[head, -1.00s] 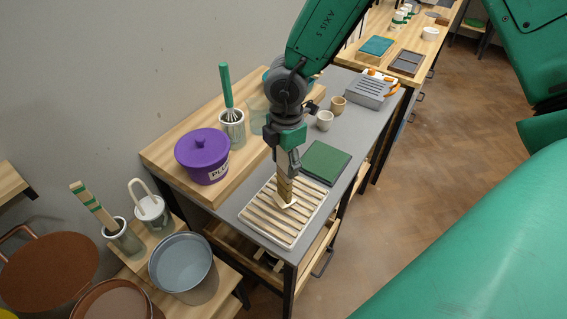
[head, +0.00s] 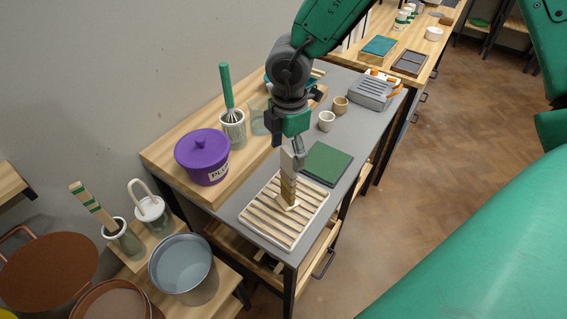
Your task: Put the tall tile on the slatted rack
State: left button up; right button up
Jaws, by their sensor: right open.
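The tall tile (head: 288,188), narrow and banded in tan and brown with a pale foot, stands upright on the slatted rack (head: 262,222). The rack is a pale slatted tray lying at the near end of the grey table. My right gripper (head: 291,154) is open, pointing down at the top of the tile. One finger shows at the right of the tile's top; the other is partly hidden, so I cannot tell whether either touches it. My left gripper is not in view.
A green tile or board (head: 326,163) lies just behind the rack. A purple lidded jar (head: 202,157) and a whisk in a pot (head: 232,128) stand on the wooden board at left. Small cups (head: 326,121) stand farther back. A grey bucket (head: 183,268) is at lower left.

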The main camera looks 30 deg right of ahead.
jog(key=r, duration=0.6)
jog(key=shift+d+r, duration=0.1)
jog(key=shift+d, duration=0.1)
jog(key=shift+a+r, duration=0.2)
jog(key=shift+r, duration=0.15)
jog(key=shift+a+r, duration=0.2)
jog(key=shift+a, duration=0.05)
jog(key=shift+d, duration=0.1)
